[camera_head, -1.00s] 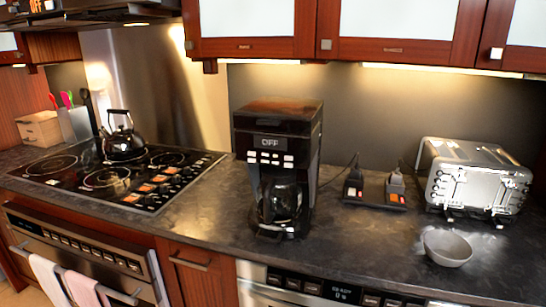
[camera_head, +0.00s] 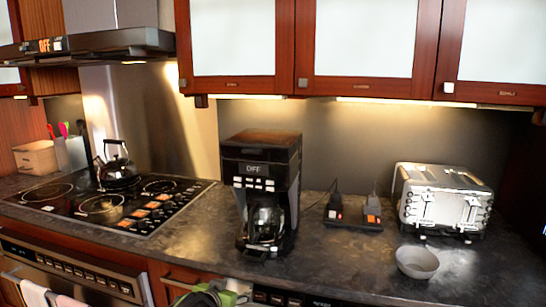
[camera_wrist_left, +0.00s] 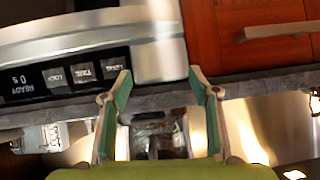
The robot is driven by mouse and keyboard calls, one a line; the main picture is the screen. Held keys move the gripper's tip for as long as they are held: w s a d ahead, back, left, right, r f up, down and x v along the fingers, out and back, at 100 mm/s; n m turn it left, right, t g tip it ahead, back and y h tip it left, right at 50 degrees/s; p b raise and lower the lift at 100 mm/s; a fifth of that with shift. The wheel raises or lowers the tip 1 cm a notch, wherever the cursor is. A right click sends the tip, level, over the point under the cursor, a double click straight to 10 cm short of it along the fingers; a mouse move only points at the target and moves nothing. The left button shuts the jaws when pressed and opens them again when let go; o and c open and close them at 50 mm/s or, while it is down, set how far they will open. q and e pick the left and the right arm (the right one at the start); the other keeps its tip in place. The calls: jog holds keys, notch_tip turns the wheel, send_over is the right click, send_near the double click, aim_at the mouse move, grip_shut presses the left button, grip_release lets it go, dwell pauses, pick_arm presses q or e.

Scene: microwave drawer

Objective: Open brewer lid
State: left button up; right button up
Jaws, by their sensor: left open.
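The coffee brewer (camera_head: 288,165) stands upright on the counter, black with a display reading OFF and a row of light buttons. Its brown-topped lid (camera_head: 262,137) lies flat and looks closed. A glass carafe (camera_head: 265,220) sits in the lower part. My left gripper (camera_head: 215,293), green and grey, shows at the bottom edge, in front of and below the counter edge, well below the lid. In the left wrist view its fingers (camera_wrist_left: 158,84) are spread apart with nothing held. What looks like the brewer (camera_wrist_left: 155,143) shows between them. My right gripper is out of view.
A grey bowl (camera_head: 417,262) and a silver toaster (camera_head: 444,203) stand right of the brewer, with a power strip (camera_head: 352,218) between. A cooktop (camera_head: 110,205) with a kettle (camera_head: 117,170) is at left. Upper cabinets (camera_head: 366,45) hang above the brewer. A drawer handle (camera_wrist_left: 275,31) shows in the wrist view.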

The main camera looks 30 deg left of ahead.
pick_arm(q)
notch_tip(320, 180, up, 27)
jog(key=d+t, duration=0.2)
jog(key=t, duration=0.2)
jog(key=t+p, duration=0.3)
jog(key=p, duration=0.1)
send_near(250, 152)
jog(key=shift+y, duration=0.4)
jog(key=x, duration=0.7)
jog(key=shift+d, duration=0.2)
jog(key=shift+w+a+p, duration=0.1)
jog(key=shift+w+p, duration=0.2)
jog(key=shift+w, duration=0.45)
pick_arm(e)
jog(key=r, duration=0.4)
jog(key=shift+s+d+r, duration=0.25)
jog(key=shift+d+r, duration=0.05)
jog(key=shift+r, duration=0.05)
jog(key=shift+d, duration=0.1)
